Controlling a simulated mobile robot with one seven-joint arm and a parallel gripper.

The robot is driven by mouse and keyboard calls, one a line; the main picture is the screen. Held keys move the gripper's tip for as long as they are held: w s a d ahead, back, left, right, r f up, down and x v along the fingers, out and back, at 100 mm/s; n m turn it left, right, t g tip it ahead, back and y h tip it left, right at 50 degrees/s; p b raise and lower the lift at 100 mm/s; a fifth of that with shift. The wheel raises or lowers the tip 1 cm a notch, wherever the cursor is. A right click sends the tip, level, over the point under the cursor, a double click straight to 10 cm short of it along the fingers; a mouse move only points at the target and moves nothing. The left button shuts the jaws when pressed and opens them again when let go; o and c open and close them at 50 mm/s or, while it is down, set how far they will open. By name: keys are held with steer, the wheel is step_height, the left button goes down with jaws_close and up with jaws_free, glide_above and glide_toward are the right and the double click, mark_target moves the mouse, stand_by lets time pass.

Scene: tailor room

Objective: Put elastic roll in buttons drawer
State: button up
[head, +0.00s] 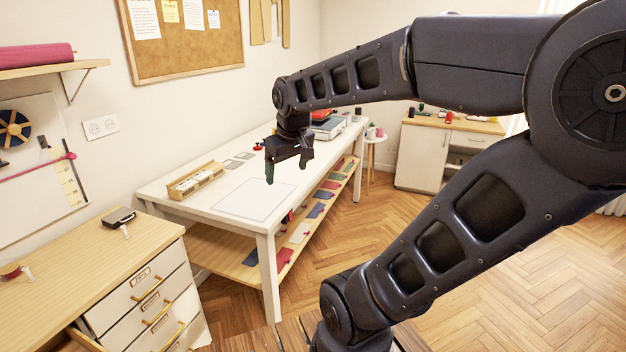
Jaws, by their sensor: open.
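My gripper (289,170) hangs above the white work table, fingers pointing down, open with nothing between them. I cannot clearly pick out the elastic roll. A wooden cabinet (75,243) at the lower left has several white drawers (137,283) with yellow handles and small labels too small to read, so I cannot tell which is the buttons drawer. A drawer (84,340) at the bottom left, partly cut off by the frame, looks pulled out. My gripper is well to the right of the cabinet and above it.
The white table (168,188) holds a wooden box (196,181) of small items. A black object (119,217) and a red spool-like item (12,272) lie on the cabinet top. The shelf (225,262) under the table holds folded cloths. The wooden floor at right is clear.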

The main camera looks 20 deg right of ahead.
steer(key=s+d+f+m, duration=0.1)
steer(key=s+d+m, duration=0.2)
steer(key=s+d, duration=0.1)
steer(key=shift+s+d+f+m+t, duration=0.3)
steer(key=shift+s+d, duration=0.1)
steer(key=shift+s, duration=0.4)
stand_by(0.8)
